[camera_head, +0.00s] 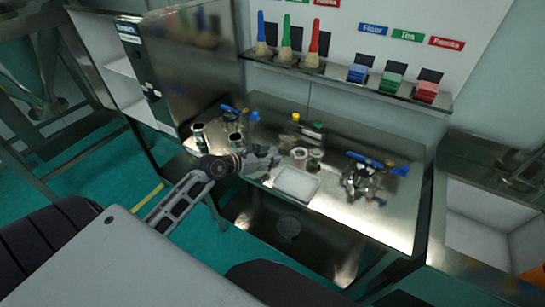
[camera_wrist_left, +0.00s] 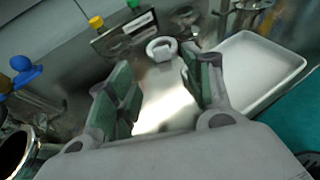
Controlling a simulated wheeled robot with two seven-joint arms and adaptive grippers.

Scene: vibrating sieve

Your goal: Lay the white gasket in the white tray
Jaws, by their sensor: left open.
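The white gasket (camera_head: 299,153) is a small ring on the metal table, just behind the white tray. It also shows in the left wrist view (camera_wrist_left: 150,45), beyond and between my fingertips. The white tray (camera_head: 279,186) is shallow and rectangular, near the table's front edge, and looks empty. It also shows at the right of the wrist view (camera_wrist_left: 262,68). My left gripper (camera_head: 270,160) is open above the table, left of the gasket. Its green-padded fingers (camera_wrist_left: 158,80) stand apart with nothing between them. My right gripper is not in view.
A metal part with blue handles (camera_head: 375,175) stands right of the tray. Metal cylinders (camera_head: 235,141) stand at the left. A wall shelf (camera_head: 345,80) holds brushes and coloured boxes.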

